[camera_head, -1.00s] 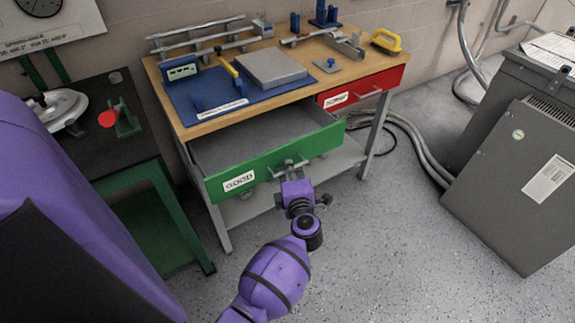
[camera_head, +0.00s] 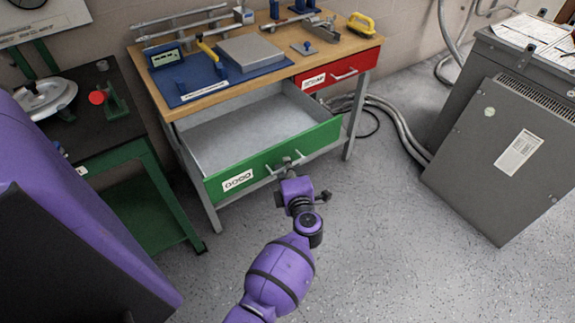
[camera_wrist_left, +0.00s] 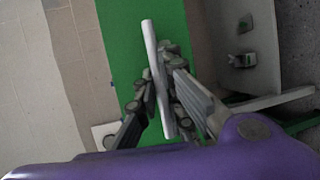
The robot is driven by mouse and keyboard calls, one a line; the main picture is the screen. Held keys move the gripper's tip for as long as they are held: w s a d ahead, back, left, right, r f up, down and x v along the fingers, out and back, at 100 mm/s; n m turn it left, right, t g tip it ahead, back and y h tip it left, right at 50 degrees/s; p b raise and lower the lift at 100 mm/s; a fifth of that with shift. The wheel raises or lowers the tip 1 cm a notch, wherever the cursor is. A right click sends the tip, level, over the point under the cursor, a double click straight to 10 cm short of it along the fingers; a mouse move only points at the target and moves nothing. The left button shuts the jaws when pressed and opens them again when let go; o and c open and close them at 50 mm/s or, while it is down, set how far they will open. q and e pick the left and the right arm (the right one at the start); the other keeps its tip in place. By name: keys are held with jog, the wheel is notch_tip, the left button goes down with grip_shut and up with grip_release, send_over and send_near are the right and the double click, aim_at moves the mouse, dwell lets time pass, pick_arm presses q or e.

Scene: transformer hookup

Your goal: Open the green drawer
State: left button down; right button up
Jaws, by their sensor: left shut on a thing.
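The green drawer (camera_head: 258,170) with a white label is pulled well out of the workbench, and its empty grey inside shows. My left gripper (camera_head: 288,165) is at the handle in the middle of the drawer front, shut on it. In the left wrist view the light grey handle bar (camera_wrist_left: 155,65) runs between the fingers of my left gripper (camera_wrist_left: 162,98), with the green drawer front behind. My right gripper is not in view.
The workbench (camera_head: 215,97) carries a blue mat, a grey plate and tools. A red drawer (camera_head: 340,72) is at its right, closed. A dark table (camera_head: 110,125) stands left, a grey cabinet (camera_head: 500,140) right. The floor in front is clear.

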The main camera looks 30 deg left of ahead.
pick_arm(q)
jog(key=shift+r, duration=0.1)
jog(key=c, duration=1.9)
grip_release()
jog(key=shift+o, duration=0.2)
jog(key=shift+s+d, duration=0.1)
jog(key=v, duration=0.7)
jog(key=shift+s, duration=0.1)
